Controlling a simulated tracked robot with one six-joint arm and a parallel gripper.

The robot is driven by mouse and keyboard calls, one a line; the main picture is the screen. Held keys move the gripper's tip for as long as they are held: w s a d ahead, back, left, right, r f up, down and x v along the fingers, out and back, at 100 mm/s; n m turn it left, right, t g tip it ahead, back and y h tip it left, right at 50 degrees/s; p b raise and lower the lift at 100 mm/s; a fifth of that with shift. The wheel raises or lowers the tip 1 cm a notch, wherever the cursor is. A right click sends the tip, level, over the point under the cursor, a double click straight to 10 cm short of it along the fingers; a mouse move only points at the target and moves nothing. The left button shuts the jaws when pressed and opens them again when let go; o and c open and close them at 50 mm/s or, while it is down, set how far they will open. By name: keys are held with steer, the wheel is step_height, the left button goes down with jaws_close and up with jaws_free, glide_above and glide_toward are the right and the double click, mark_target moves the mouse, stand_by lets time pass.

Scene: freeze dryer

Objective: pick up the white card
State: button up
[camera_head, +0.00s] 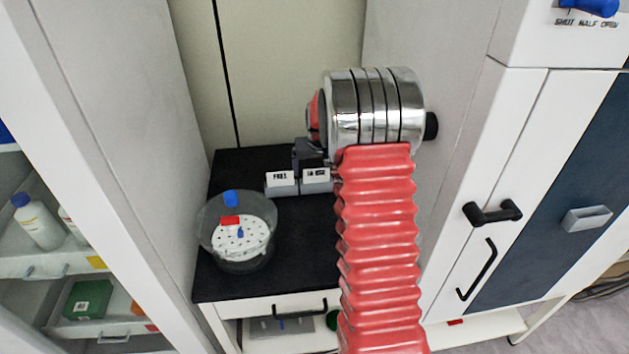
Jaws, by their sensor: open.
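A small white card (281,178) with dark lettering that looks like "FREE" stands in a grey holder (281,190) on the black bench top. A second white card (316,174) with lettering too small to read stands close to its right, in a similar grey holder. My gripper (309,152) shows only in part as dark grey pieces just behind the cards, at the lower left of my chrome wrist. It is open. The wrist hides most of it, and I cannot tell whether it touches either card.
A clear round vessel (207,240) with a perforated white disc, a red piece and blue parts stands left on the black bench top (300,240). Tall white walls close in both sides. A black cabinet handle (492,212) juts out at right. The bench front is clear.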

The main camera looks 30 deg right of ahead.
steer(key=shift+w+d+f, duration=0.1)
steer(key=shift+w+f, duration=0.15)
steer(key=shift+f, duration=0.45)
steer(key=shift+c, duration=0.4)
steer(key=c, duration=1)
